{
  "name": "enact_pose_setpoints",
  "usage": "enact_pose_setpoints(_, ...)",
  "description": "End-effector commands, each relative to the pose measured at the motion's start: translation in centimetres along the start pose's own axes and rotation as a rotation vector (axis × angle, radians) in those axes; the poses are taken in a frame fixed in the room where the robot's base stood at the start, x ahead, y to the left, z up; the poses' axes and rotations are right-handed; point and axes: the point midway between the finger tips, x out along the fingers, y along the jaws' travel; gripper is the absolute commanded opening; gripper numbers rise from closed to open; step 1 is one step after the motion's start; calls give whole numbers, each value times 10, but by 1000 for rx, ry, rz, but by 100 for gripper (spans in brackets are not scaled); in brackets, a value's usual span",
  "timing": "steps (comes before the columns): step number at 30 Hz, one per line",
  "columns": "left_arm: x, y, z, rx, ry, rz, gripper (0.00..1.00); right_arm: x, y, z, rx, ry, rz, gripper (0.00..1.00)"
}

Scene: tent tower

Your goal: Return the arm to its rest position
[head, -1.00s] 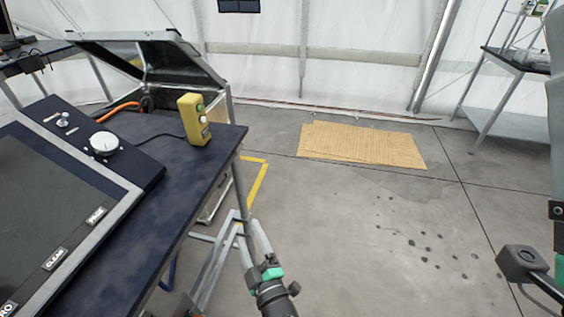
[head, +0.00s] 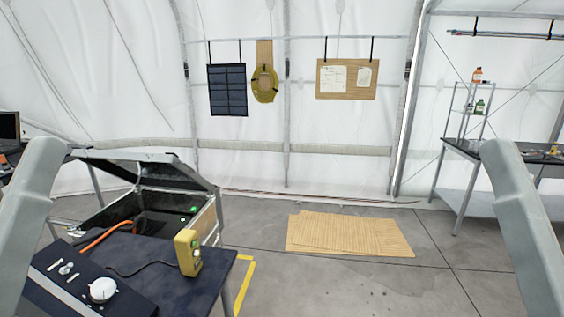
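Two pale grey links of my arms rise at the left and right edges of the head view. Neither gripper shows in this view, so I cannot see whether they hold anything.
A dark table (head: 190,291) at the lower left carries a yellow control box (head: 187,252) with a cable and a panel with a white dial (head: 102,290). Behind it stands an open metal case (head: 207,222) with its lid raised. Cardboard sheets (head: 348,235) lie on the floor. A side table (head: 462,150) stands at the right.

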Motion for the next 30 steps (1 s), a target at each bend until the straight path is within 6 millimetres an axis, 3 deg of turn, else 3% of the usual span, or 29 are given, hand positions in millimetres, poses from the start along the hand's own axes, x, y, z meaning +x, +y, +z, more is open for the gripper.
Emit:
enact_pose_setpoints(1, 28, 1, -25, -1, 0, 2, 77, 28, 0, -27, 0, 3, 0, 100)
enact_pose_setpoints(5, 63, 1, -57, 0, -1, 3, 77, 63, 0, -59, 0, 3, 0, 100)
enact_pose_setpoints(18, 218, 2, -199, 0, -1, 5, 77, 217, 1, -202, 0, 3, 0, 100)
enact_pose_setpoints(21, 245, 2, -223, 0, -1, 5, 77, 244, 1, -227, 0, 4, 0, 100)
enact_pose_setpoints(25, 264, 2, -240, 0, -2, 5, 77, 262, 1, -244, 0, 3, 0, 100)
enact_pose_setpoints(30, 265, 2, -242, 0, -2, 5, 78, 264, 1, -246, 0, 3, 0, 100)
